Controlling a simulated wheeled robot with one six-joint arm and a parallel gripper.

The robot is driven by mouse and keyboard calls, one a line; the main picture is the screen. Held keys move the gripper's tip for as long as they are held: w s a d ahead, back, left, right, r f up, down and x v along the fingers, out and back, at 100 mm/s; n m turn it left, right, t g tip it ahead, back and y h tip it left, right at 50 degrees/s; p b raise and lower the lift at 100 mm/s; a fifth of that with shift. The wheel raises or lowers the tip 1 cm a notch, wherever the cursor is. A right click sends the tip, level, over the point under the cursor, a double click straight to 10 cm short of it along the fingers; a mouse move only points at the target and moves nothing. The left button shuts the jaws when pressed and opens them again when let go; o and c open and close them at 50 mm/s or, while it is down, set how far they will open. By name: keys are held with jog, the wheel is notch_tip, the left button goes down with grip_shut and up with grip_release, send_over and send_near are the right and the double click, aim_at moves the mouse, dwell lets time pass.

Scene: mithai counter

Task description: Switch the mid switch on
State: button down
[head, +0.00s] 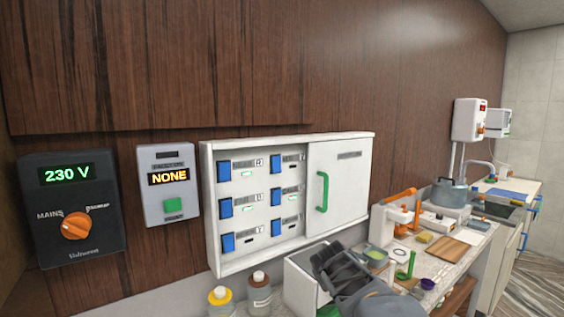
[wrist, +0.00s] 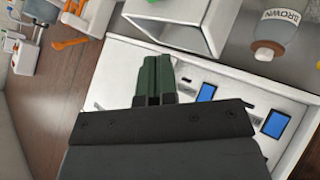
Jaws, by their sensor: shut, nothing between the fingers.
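A white switch cabinet (head: 338,137) hangs on the wood wall. Its left part is open and shows two columns of blue rocker switches with small labels and indicators. The middle row has a left switch (head: 226,207) and a right switch (head: 276,196); the labels are too small to read. Some indicators glow green, others are dark. A sliding door (head: 350,175) with a green handle (head: 322,192) covers the right part. My gripper (wrist: 155,62) is shut and empty, its dark green fingers over the cabinet in the wrist view. Blue switches (wrist: 206,93) show beside it, apart from the fingertips.
A black box with an orange dial (head: 76,226) reads 230 V. A grey panel (head: 168,210) reads NONE and has a green button. Bottles (head: 260,292) and an open white bin (head: 300,285) stand below the cabinet. A cluttered counter with a pot (head: 449,192) extends right.

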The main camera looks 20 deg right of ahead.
aim_at(278, 171)
jog(key=w+d+r+n+t+p, duration=0.1)
jog(key=w+d+r+n+t, duration=0.15)
jog(key=r, duration=0.35)
jog(key=w+d+r+n+t+h+p, duration=0.1)
jog(key=w+d+r+n+t, duration=0.15)
jog(key=w+r, duration=0.2)
jog(key=w+d+r+n+t+p, duration=0.1)
jog(key=w+d+r+n+t, duration=0.15)
jog(key=r, duration=0.35)
jog(key=w+a+r+n+t+y, duration=0.1)
jog(key=w+a+r+n+y, duration=0.2)
jog(key=a+r+n+y, duration=0.4)
jog(key=shift+a+n+y, duration=0.9)
jog(key=shift+n+y, duration=0.9)
jog(key=shift+n, duration=1.15)
jog(key=shift+w+t, duration=0.1)
jog(key=shift+t, duration=0.15)
jog(key=p+x, duration=0.4)
jog(key=x, duration=1)
jog(key=shift+r+p, duration=0.1)
jog(key=shift+p, duration=0.3)
